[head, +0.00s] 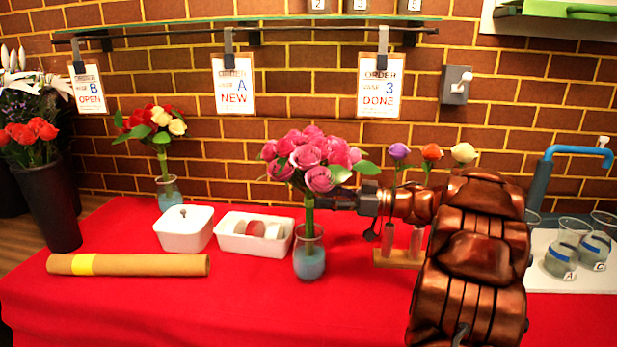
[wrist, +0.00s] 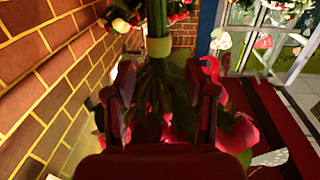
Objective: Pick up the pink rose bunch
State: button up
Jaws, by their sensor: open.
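The pink rose bunch (head: 311,160) stands upright in a glass vase with blue water (head: 309,255) near the middle of the table. My gripper (head: 322,200) reaches in from the right, level with the stems just below the blossoms. In the wrist view, which appears upside down, my gripper (wrist: 160,80) is open with a finger on each side of the green stems (wrist: 160,75). The pink blossoms are low in that picture, partly hidden by the gripper, and a yellow-green band (wrist: 158,47) circles the stems. I cannot tell whether either finger touches the stems.
A red and yellow rose bunch (head: 155,125) stands in a vase at the back left. A wooden rack (head: 399,258) stands right of the vase. The front cloth is clear.

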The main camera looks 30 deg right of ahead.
aim_at(310, 217)
jog(key=shift+x, duration=2.1)
grip_shut()
